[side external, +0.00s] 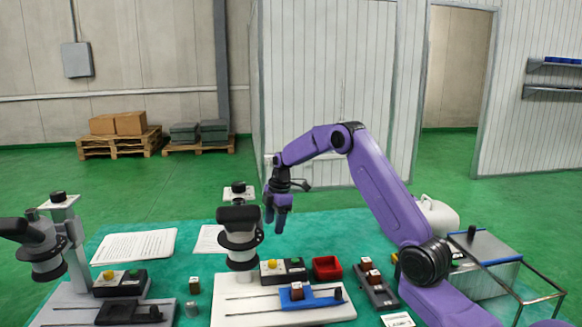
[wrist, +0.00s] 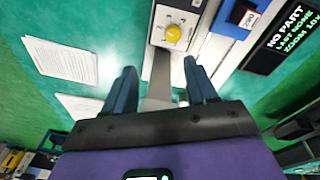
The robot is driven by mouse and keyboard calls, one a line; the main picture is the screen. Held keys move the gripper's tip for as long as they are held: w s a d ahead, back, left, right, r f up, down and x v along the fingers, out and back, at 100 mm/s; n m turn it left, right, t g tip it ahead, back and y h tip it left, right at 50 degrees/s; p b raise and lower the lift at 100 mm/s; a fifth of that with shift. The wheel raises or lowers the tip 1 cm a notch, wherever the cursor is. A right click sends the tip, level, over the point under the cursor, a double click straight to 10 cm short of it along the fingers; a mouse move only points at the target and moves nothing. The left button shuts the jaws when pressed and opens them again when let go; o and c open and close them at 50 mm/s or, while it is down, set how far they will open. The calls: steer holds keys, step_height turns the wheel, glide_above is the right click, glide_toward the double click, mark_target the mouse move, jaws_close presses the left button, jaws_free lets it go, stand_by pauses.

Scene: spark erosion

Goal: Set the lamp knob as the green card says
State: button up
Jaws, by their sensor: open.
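A yellow knob (side external: 272,265) sits on a dark control box in front of the middle microscope (side external: 240,222). A yellow knob (wrist: 174,33) on a light dial plate also shows in the wrist view, ahead of the fingertips. Another yellow knob (side external: 108,275) is on a box by the left microscope. My gripper (side external: 276,222) hangs fingers down above the mat, behind and above the middle control box. I cannot make out a green card; the knob's setting is too small to read.
A red tray (side external: 327,267) and a blue fixture (side external: 310,297) stand near the middle box. White sheets (side external: 133,247) lie at the left. A screen (wrist: 285,40) reads "NO PART". A metal tank (side external: 485,262) stands at the right.

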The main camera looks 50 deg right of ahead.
steer(key=d+r+m+t, duration=0.2)
steer(key=d+r+m, duration=0.1)
steer(key=r, duration=0.5)
steer(key=s+d+r+m+t, duration=0.1)
steer(key=d+r+m+t, duration=0.2)
steer(key=r+m, duration=0.3)
step_height(320, 180, up, 2)
steer(key=shift+s+d+r+y, duration=0.25)
steer(key=shift+s+d+y, duration=0.05)
steer(key=shift+y, duration=0.1)
steer(key=m+g+h, duration=0.1)
steer(key=g+h, duration=0.1)
steer(key=g, duration=0.5)
glide_above(273, 262)
step_height(273, 262, down, 22)
steer(key=shift+w+d+r, duration=0.1)
steer(key=shift+w+r, duration=0.05)
steer(key=shift+r, duration=0.1)
steer(key=shift+f, duration=3.8)
steer(key=shift+c, duration=0.3)
steer(key=c, duration=1)
